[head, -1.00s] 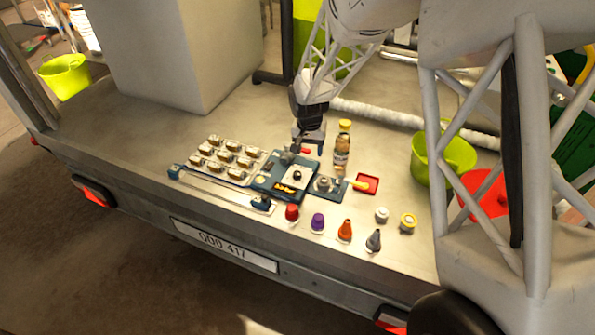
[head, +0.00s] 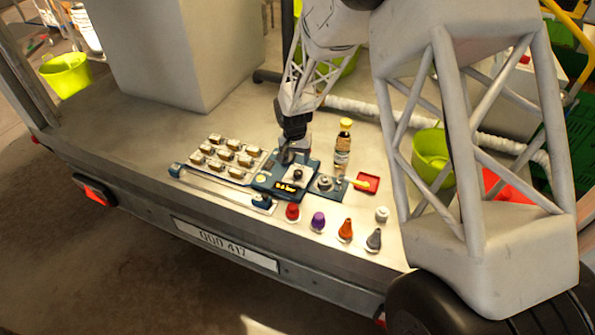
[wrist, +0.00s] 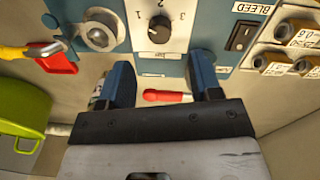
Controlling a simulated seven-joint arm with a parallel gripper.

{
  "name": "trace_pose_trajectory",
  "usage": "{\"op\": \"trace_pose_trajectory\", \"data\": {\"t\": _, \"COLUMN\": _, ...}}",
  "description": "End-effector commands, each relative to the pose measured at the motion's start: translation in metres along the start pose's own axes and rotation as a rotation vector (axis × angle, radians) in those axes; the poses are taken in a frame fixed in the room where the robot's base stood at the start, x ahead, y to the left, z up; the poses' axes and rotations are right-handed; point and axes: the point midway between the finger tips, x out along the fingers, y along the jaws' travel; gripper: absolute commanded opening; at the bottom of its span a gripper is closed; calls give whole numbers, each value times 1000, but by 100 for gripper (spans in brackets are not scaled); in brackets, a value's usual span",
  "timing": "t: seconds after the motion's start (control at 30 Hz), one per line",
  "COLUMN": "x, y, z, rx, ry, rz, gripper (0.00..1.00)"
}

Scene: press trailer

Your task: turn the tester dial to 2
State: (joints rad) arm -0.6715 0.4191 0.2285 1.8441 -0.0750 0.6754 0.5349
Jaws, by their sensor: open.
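The tester (head: 284,190) is a blue box on the trailer bed with a pale panel on top. Its black dial (wrist: 159,29) shows in the wrist view, with the numbers 1, 2 and 3 around it on a white plate. The 2 is at the top of the picture; I cannot tell for sure which number the dial points to. My gripper (wrist: 157,85) is open, with its two blue fingers apart and nothing between them. It is over the tester's far side, and the dial lies beyond the fingertips. In the head view my gripper (head: 287,155) partly hides the tester.
A tray of brass fittings (head: 223,158) adjoins the tester, with a switch marked BLEED (wrist: 241,36) nearby. A red-handled tool (wrist: 167,96) lies below the dial. A bottle (head: 343,145) stands behind; several coloured nozzles (head: 318,222) stand in front.

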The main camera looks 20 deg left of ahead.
Motion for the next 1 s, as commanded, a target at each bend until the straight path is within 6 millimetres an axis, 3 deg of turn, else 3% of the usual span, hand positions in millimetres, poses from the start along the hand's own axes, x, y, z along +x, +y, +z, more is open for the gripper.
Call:
{"op": "trace_pose_trajectory", "data": {"t": 0.6, "x": 62, "y": 0, "z": 0, "rx": 0, "ry": 0, "rz": 0, "gripper": 58}}
{"op": "trace_pose_trajectory", "data": {"t": 1.0, "x": 70, "y": 0, "z": 0, "rx": 0, "ry": 0, "rz": 0, "gripper": 58}}
